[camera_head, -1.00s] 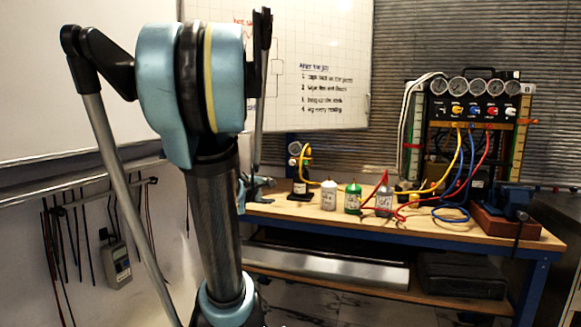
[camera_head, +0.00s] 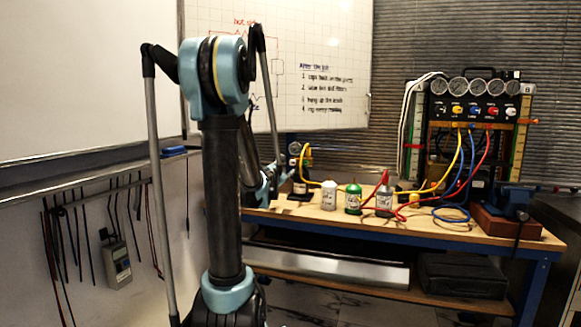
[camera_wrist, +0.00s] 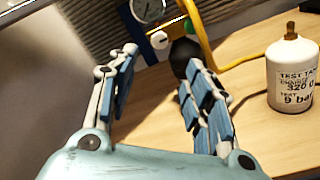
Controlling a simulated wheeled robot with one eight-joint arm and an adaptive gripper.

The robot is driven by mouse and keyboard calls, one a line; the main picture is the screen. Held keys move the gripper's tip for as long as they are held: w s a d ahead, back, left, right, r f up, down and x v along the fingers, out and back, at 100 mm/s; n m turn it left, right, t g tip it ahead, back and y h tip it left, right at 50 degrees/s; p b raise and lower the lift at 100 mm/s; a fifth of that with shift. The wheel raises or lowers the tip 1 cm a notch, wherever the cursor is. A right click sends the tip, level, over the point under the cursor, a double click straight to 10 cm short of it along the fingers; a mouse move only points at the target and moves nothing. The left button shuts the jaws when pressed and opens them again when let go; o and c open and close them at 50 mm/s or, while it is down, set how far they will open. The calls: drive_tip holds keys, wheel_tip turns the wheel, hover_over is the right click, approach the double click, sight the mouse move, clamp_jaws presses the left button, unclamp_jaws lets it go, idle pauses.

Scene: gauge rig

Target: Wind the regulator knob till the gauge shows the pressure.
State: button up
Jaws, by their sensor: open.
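The regulator stands at the left end of the bench, with its small round gauge (camera_head: 295,148) on top. In the wrist view the gauge (camera_wrist: 149,8) is cut by the top edge and its reading is not legible. A dark rounded part that looks like the regulator knob (camera_wrist: 184,52) shows beyond the fingertips, beside a white round cap (camera_wrist: 159,40). My gripper (camera_wrist: 158,62) is open and empty, its blue-padded fingers pointing toward the knob, which is not between the pads. In the head view my gripper (camera_head: 283,178) is close to the regulator.
A white test tank (camera_wrist: 293,78) stands right of my gripper on the wooden bench (camera_head: 400,228). A green bottle (camera_head: 353,200) and a grey one (camera_head: 384,201) stand farther right. A yellow hose (camera_wrist: 205,45) runs from the regulator. A gauge panel (camera_head: 472,108) stands at the back right.

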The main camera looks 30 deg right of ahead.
sight(292, 163)
drive_tip(key=x, duration=1.4)
drive_tip(key=shift+w, duration=0.1)
drive_tip(key=c, duration=1.1)
